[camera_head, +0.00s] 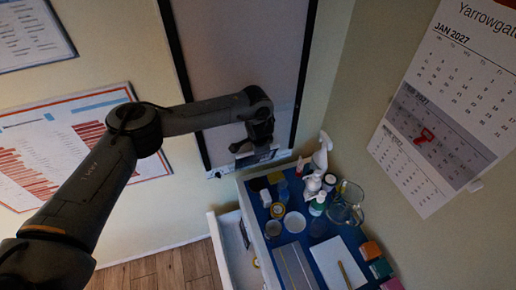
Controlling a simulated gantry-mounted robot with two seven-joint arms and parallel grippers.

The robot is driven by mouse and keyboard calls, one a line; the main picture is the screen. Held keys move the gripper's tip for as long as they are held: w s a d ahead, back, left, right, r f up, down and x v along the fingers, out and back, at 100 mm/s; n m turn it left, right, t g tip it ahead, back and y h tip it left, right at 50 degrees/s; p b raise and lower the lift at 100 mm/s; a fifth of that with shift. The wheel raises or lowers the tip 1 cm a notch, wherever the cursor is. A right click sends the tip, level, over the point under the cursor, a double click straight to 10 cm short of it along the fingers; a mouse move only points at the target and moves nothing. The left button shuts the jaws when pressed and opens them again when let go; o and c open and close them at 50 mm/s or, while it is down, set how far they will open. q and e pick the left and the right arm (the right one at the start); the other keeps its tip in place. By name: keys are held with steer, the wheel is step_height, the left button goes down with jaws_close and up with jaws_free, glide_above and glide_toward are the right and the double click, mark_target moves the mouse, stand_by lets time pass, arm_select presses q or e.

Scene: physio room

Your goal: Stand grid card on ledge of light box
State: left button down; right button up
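The light box (232,62) is a tall grey panel in a dark frame on the wall. Its pale ledge (222,171) runs along the bottom edge. My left gripper (256,148) is at the lower right of the panel, just above the ledge, pointing down. A small flat card with a pale edge (264,156), seemingly the grid card, shows at the fingertips, close to the ledge. The gripper hides part of it. I cannot tell whether the card rests on the ledge or whether the fingers are closed on it. My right gripper is not in view.
Below the ledge stands a blue-topped trolley (312,228) with spray bottles (322,152), a glass jug (346,204), tubs and coloured blocks (371,250). An open white drawer (233,248) is at its left. A calendar (445,110) hangs right.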

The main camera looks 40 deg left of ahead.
arm_select(q)
steer(key=shift+f, duration=0.15)
stand_by(0.3)
steer(key=c, duration=0.6)
jaws_free()
steer(key=shift+p, duration=0.3)
steer(key=shift+r+p, duration=1.55)
steer(key=shift+p, duration=0.15)
steer(key=shift+s+d+r+p, duration=0.15)
steer(key=shift+s+d+p, duration=0.6)
steer(key=shift+d+p, duration=0.45)
steer(key=shift+s+d+r+p, duration=0.15)
steer(key=shift+s+d+p, duration=0.55)
steer(key=shift+d+p, duration=0.45)
steer(key=shift+s+d+r+p, duration=0.15)
steer(key=shift+s+d+p, duration=0.75)
steer(key=shift+p, duration=0.45)
steer(key=shift+w+d, duration=0.1)
